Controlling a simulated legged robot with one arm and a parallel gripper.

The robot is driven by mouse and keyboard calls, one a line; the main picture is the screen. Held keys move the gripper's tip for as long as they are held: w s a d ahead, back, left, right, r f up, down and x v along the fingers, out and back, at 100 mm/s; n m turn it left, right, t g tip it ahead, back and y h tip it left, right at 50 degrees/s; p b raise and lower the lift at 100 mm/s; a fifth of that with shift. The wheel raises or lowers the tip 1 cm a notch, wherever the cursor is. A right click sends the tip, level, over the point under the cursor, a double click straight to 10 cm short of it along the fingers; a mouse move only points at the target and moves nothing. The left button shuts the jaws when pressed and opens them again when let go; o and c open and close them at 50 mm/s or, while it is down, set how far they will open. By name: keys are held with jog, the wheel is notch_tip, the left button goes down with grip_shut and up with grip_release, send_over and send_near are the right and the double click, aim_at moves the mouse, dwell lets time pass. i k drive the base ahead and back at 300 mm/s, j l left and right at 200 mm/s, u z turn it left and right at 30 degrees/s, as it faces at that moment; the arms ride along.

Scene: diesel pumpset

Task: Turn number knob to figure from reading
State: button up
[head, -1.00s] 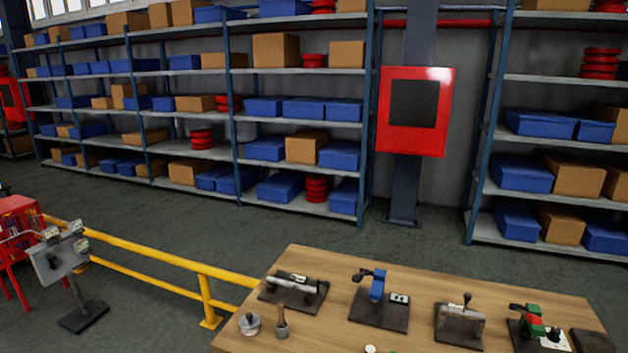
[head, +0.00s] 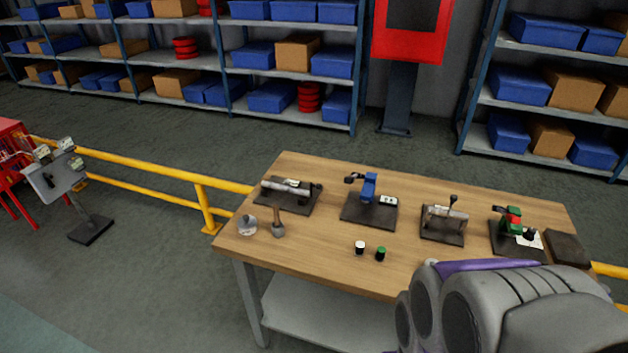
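In the head view, a wooden workbench (head: 320,245) carries several small devices on dark base plates. A silver round piece (head: 247,224) that looks like a knob or dial sits at the bench's left end; I cannot make out any figures on it. A small white-topped black piece (head: 360,247) and a green-topped one (head: 381,254) stand near the front edge. No reading can be made out. A large grey and purple part of my own arm covers the lower right and hides the bench's front right corner. My gripper's fingers do not show.
A yellow rail (head: 150,165) runs behind and left of the bench. A grey panel on a stand (head: 55,180) is at the left. Shelves with blue bins (head: 271,97) and a red panel (head: 410,45) stand at the back.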

aim_at(529, 236)
jog(key=z, duration=1.3)
